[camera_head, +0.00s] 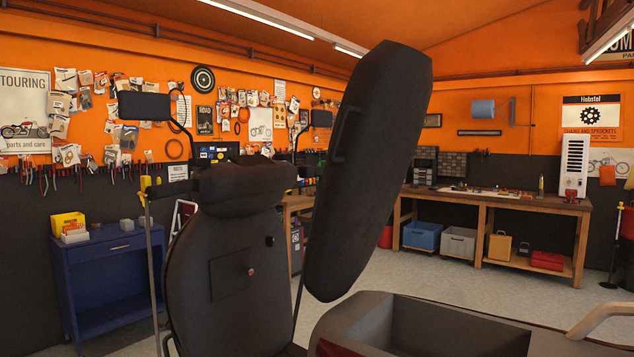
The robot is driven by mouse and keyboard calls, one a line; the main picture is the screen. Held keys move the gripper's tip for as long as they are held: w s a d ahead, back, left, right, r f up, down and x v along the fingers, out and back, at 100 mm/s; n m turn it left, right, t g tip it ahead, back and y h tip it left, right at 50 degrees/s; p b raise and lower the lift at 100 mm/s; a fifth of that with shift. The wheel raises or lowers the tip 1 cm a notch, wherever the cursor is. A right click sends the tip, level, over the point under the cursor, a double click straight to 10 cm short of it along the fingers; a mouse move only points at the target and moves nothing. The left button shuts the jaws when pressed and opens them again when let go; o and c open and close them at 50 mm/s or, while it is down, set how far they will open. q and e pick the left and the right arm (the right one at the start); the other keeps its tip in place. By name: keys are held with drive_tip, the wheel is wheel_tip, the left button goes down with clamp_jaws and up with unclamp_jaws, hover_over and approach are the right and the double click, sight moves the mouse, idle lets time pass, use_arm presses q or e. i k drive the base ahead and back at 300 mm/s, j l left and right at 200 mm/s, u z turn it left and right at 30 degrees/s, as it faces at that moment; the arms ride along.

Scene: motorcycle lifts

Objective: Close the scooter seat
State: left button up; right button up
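The scooter seat (372,170) is a long black cushion and stands raised, nearly upright and leaning slightly to the right at its top. A small dark handle shows on its left edge. Below and to its right is the open storage compartment (435,330) in the grey scooter body (350,318). The scooter's dark front shield (228,270) stands to the left of the seat. How the seat's lower end joins the body cannot be made out clearly. Neither of my grippers is in view.
Two mirrors, left (145,106) and right (321,118), rise above the front shield. A pale curved rail (600,318) is at the lower right. A blue cabinet (105,275) stands left, a wooden workbench (500,200) at the back right. The floor between is clear.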

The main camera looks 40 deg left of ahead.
sight(379, 122)
drive_tip(key=u, duration=1.5)
drive_tip(key=l+u, duration=0.1)
drive_tip(key=l, duration=0.15)
